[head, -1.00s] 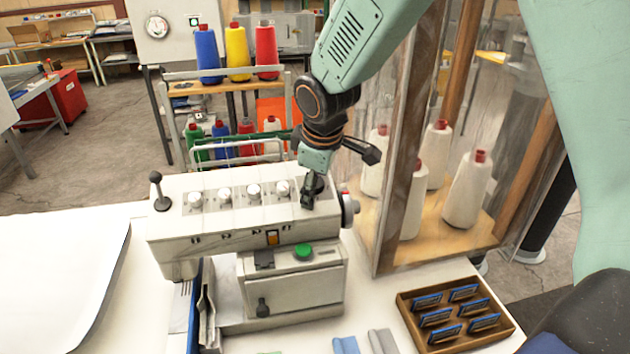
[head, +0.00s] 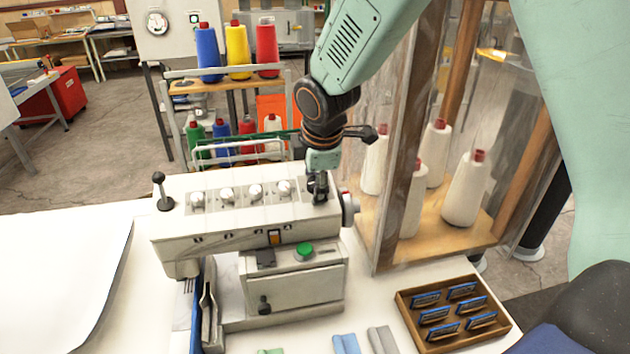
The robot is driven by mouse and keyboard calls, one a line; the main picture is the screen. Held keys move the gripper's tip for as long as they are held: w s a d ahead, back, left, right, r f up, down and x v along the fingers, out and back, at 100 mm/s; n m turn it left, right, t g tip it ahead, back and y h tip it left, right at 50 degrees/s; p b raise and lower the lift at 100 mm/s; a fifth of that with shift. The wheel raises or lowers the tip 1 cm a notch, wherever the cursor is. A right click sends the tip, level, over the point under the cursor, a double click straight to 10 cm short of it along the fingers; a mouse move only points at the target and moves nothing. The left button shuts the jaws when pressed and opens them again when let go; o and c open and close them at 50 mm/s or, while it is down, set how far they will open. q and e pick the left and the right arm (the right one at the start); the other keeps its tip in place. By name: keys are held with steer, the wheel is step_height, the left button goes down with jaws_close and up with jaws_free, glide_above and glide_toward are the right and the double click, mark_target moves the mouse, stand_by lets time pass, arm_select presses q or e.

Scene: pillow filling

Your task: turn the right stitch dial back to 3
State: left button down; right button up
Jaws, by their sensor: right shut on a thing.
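The sewing machine (head: 290,236) stands on the white table. A row of white dials runs along its top, and the rightmost one I can see clearly is a white dial (head: 285,187). My right gripper (head: 319,198) points down at the right end of this row. It is shut on the right stitch dial, which its fingers hide. The number the dial points to cannot be read. My left gripper is not in view.
A glass-sided cabinet with white thread cones (head: 465,188) stands close right of my right arm. A wooden tray (head: 400,296) lies at the front right. A black-knobbed lever (head: 159,180) rises at the machine's left end.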

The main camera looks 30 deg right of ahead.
steer(key=n, duration=0.2)
steer(key=f+n, duration=0.1)
steer(key=shift+s+d, duration=0.35)
steer(key=shift+c, duration=0.7)
steer(key=shift+a+n, duration=0.1)
steer(key=shift+n, duration=1)
steer(key=shift+c, duration=0.2)
steer(key=shift+a+n, duration=0.15)
steer(key=shift+n, duration=0.25)
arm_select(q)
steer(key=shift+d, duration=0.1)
arm_select(e)
steer(key=o, duration=0.5)
steer(key=shift+w, duration=0.1)
steer(key=o, duration=0.4)
steer(key=shift+w, duration=0.4)
steer(key=o, duration=0.3)
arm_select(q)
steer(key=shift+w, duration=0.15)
arm_select(e)
steer(key=shift+s+r, duration=0.1)
steer(key=shift+r, duration=0.05)
